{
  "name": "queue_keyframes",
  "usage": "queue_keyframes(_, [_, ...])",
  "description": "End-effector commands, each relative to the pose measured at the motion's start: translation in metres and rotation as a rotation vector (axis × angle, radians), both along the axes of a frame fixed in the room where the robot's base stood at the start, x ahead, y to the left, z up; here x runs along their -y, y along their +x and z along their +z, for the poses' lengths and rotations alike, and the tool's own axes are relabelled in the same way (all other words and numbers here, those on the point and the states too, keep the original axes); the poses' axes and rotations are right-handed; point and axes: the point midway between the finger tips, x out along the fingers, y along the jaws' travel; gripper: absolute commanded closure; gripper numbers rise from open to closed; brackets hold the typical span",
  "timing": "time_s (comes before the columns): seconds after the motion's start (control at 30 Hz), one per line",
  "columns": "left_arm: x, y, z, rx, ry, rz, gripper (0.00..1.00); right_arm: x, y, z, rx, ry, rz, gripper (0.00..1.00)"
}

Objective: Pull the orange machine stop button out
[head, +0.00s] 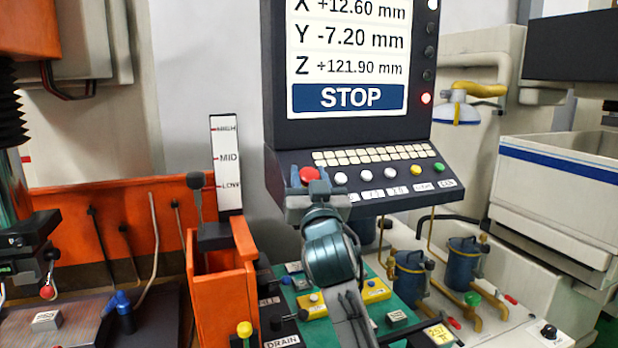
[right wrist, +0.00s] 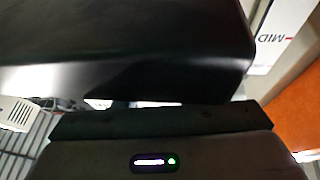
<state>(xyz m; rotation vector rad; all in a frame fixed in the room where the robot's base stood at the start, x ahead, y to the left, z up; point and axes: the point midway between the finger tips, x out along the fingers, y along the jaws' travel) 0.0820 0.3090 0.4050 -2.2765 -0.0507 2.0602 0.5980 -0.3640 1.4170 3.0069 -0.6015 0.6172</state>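The stop button (head: 309,174) is a red, round button at the left end of the console's button row in the head view. My right gripper (head: 318,196) is right in front of and just below it, and its arm comes up from the bottom. The gripper hides the button's lower part. I cannot tell whether the fingers touch the button or how far apart they are. In the right wrist view a dark gripper body and a black panel fill the picture; neither fingertips nor button show there. My left gripper is in neither view.
The console screen (head: 348,98) reads STOP, with a red lamp (head: 426,98) lit beside it. White, yellow and green buttons run right of the stop button. An orange lever box (head: 222,300) and a level gauge (head: 227,160) stand left of my right arm. Blue canisters (head: 411,278) stand right.

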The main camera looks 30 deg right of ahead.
Motion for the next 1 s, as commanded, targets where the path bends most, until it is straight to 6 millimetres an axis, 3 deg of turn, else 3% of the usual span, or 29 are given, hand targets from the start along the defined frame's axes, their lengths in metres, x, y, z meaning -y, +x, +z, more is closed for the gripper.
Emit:
queue_keyframes(0.47, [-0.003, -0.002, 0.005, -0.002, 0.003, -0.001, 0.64, -0.001, -0.004, 0.012, 0.004, -0.001, 0.0, 1.0])
queue_keyframes(0.5, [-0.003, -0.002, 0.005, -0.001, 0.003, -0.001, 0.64, -0.001, -0.004, 0.012, 0.004, -0.001, 0.0, 0.57])
queue_keyframes(0.57, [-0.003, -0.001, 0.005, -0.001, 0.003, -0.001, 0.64, -0.001, -0.004, 0.012, 0.003, -0.001, 0.0, 0.45])
queue_keyframes(0.6, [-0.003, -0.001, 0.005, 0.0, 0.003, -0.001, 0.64, -0.001, -0.004, 0.011, 0.003, -0.001, 0.0, 0.42])
queue_keyframes(1.0, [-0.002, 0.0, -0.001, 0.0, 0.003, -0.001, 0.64, -0.005, -0.012, 0.005, 0.002, 0.0, 0.001, 0.42])
